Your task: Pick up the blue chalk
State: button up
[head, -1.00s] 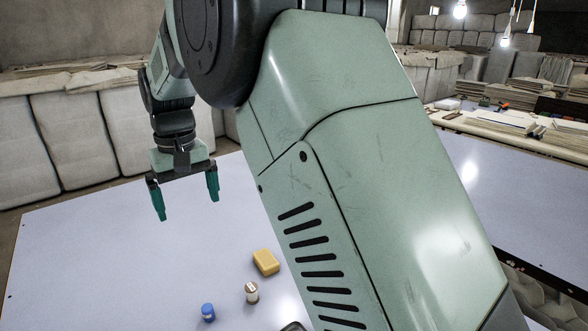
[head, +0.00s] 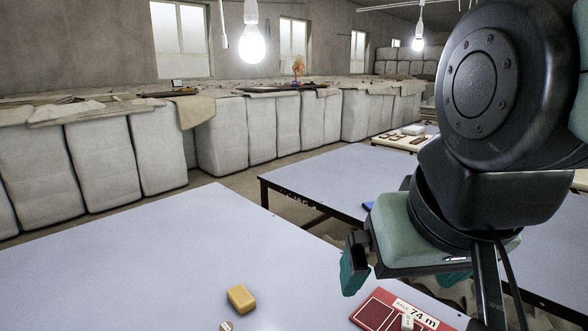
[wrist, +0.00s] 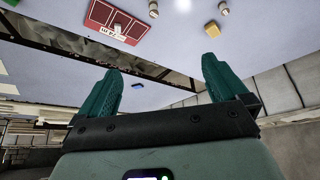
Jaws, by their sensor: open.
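A small blue piece (wrist: 137,85) shows in the wrist view beyond the dark gap, on the second table. In the head view a sliver of blue (head: 367,206) shows at that table's near edge, partly hidden by my gripper. It may be the blue chalk; it is too small to be sure. My gripper (head: 405,280) is raised at the right of the head view, apart from the blue piece. In the wrist view my gripper (wrist: 162,66) has its two green fingers wide apart with nothing between them.
A yellow block (head: 241,298) and a red box (head: 385,311) lie on the near table (head: 130,265). Small spools (wrist: 153,8) stand by the box in the wrist view. A gap separates the near table from the second table (head: 325,180). Much of the near table is clear.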

jog(key=shift+s+d+f, duration=0.2)
jog(key=shift+s+f, duration=0.05)
jog(key=shift+s, duration=0.1)
jog(key=c, duration=0.7)
jog(key=shift+c, duration=0.2)
jog(key=shift+w, duration=0.1)
